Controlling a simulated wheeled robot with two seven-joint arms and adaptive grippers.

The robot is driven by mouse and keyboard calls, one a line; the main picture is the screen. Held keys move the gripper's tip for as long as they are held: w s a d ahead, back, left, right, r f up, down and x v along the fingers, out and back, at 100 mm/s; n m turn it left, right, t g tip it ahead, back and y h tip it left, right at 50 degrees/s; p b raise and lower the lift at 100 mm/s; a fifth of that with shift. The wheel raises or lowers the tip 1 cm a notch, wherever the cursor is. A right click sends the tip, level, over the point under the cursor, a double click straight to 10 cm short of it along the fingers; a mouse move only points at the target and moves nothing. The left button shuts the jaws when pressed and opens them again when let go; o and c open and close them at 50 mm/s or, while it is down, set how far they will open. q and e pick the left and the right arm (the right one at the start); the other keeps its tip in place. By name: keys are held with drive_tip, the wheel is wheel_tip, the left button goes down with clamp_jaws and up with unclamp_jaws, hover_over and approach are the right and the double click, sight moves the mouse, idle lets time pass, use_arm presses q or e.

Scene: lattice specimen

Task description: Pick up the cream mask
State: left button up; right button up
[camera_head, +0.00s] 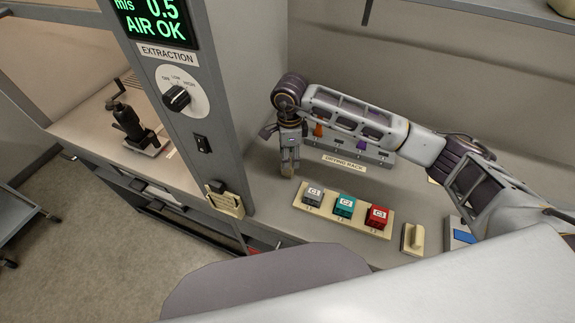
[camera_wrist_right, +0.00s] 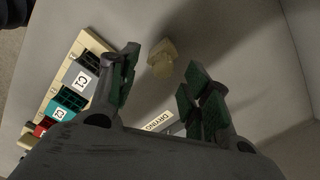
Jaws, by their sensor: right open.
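A small cream piece with a rounded end, apparently the cream mask (camera_wrist_right: 162,57), stands on the bench in the right wrist view. It appears between and beyond the tips of my right gripper (camera_wrist_right: 160,76), whose two dark green-padded fingers are apart with nothing between them. In the head view my right gripper (camera_head: 288,156) points down over the bench, left of the drying rack. Only a tan bit of the piece (camera_head: 288,169) shows at its fingertips there; the gripper hides the rest. I cannot tell the exact gap. My left gripper is out of view.
A cream tray (camera_head: 300,202) holds grey C1 (camera_head: 314,194), teal C2 (camera_head: 344,206) and red C3 (camera_head: 377,217) blocks close by. The drying rack (camera_head: 380,156) lies under my right arm. A grey extraction column (camera_head: 190,90) rises left; a cream handled block (camera_head: 413,239) stands right.

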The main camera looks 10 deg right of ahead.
drive_tip(key=shift+f, duration=1.5)
drive_tip(key=shift+f, duration=0.1)
drive_tip(key=shift+a+f+p, duration=0.15)
drive_tip(key=shift+f+p, duration=0.35)
drive_tip(key=shift+w+a+f+p, duration=0.15)
drive_tip(key=shift+f+p, duration=0.45)
drive_tip(key=shift+f, duration=1.4)
drive_tip(key=c, duration=0.9)
